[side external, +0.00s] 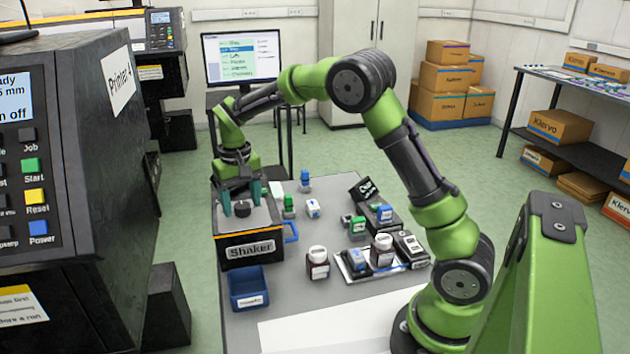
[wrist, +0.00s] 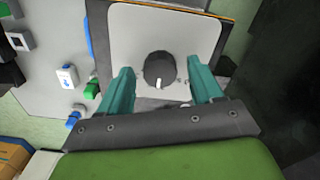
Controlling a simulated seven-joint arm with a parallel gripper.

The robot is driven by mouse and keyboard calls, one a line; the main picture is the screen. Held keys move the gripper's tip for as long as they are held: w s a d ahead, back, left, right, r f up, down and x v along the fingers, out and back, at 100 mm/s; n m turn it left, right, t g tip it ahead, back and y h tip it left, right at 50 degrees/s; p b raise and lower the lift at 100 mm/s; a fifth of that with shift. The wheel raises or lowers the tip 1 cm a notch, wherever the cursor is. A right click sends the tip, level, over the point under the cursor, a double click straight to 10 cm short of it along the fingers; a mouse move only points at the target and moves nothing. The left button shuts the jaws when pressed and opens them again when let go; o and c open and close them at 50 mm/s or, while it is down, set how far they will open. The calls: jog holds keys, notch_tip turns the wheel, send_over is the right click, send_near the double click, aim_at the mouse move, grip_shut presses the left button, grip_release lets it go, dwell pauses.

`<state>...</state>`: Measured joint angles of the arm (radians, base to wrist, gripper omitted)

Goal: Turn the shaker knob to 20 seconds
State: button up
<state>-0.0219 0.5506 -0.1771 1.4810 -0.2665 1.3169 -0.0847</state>
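The shaker (side external: 249,247) is a dark box with a light grey top, an orange edge line and a "Shaker" label, at the left end of the table. Its round black knob (side external: 242,209) stands on the top plate; it also shows in the wrist view (wrist: 158,68), with a white mark pointing down toward my gripper. No seconds scale is readable. My gripper (side external: 249,192) is over the shaker with its teal fingers spread. In the wrist view, my gripper (wrist: 160,85) has one finger on each side of the knob, with gaps between, not touching it.
A blue bin (side external: 248,287) stands in front of the shaker, and a blue handle (side external: 291,232) sticks out at its right. Several ink bottles, including a brown one (side external: 318,262), and a tray (side external: 352,271) stand to the right. A large printer (side external: 90,180) stands at left.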

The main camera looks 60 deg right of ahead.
aim_at(242, 205)
jog(key=shift+r, duration=0.1)
notch_tip(242, 205, up, 17)
dwell(0.6)
